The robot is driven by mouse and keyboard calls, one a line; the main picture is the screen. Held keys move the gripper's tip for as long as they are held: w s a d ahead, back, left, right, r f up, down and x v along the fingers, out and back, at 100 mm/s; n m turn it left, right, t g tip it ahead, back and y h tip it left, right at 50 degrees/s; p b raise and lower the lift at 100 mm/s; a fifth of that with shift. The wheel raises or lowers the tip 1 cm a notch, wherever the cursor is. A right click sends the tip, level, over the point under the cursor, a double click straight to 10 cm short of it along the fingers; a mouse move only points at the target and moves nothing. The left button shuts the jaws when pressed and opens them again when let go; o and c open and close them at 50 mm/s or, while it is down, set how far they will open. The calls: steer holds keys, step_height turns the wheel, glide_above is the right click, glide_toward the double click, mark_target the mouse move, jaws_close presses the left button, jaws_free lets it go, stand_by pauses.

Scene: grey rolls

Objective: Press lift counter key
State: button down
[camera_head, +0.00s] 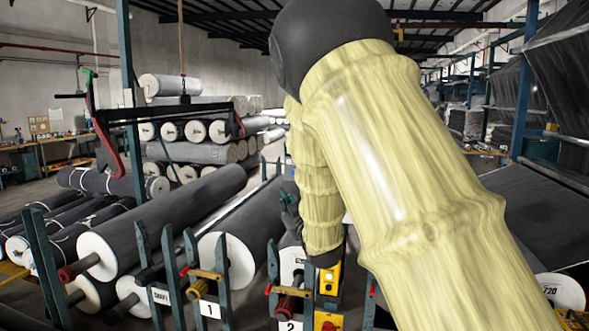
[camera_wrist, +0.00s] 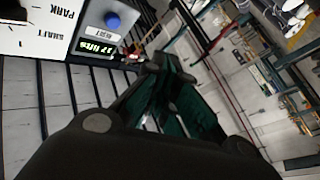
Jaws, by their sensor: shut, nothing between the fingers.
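In the wrist view, a pale panel (camera_wrist: 35,45) fills the upper left corner. Beside the label is a dark counter display (camera_wrist: 94,47) with green figures that look like 17 lifts. My gripper (camera_wrist: 162,66) is shut and empty, its dark green fingers to the right of and below the display in the picture. The blue key and the fingertips appear apart; their depth gap is hard to judge. In the head view my sleeved arm hides much of the middle.
Grey rolls (camera_head: 165,215) lie in blue racks with numbered signs at the front. A yellow control box (camera_head: 330,279) stands just under my arm's dark cuff. A black lifting beam with red hooks (camera_head: 105,140) hangs at the left. More rolls are stacked behind.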

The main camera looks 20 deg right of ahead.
mark_target(292, 174)
steer(key=shift+n+t+y, duration=0.3)
steer(key=shift+n+t, duration=0.1)
step_height(292, 174, up, 5)
steer(key=shift+w+a+r, duration=0.1)
steer(key=shift+a, duration=0.05)
steer(key=shift+w+d+p, duration=0.3)
steer(key=shift+w+d, duration=0.5)
steer(key=shift+w, duration=0.45)
steer(key=shift+w+d+p, duration=0.25)
steer(key=shift+w+d, duration=0.6)
steer(key=shift+w, duration=0.35)
steer(key=shift+w+d+p, duration=0.3)
steer(key=shift+w+d, duration=0.5)
steer(key=shift+w, duration=0.45)
steer(key=shift+w+d+b, duration=0.55)
steer(key=shift+w, duration=0.15)
steer(key=shift+a, duration=0.1)
steer(key=shift+s+a+b, duration=0.45)
steer(key=shift+s, duration=0.3)
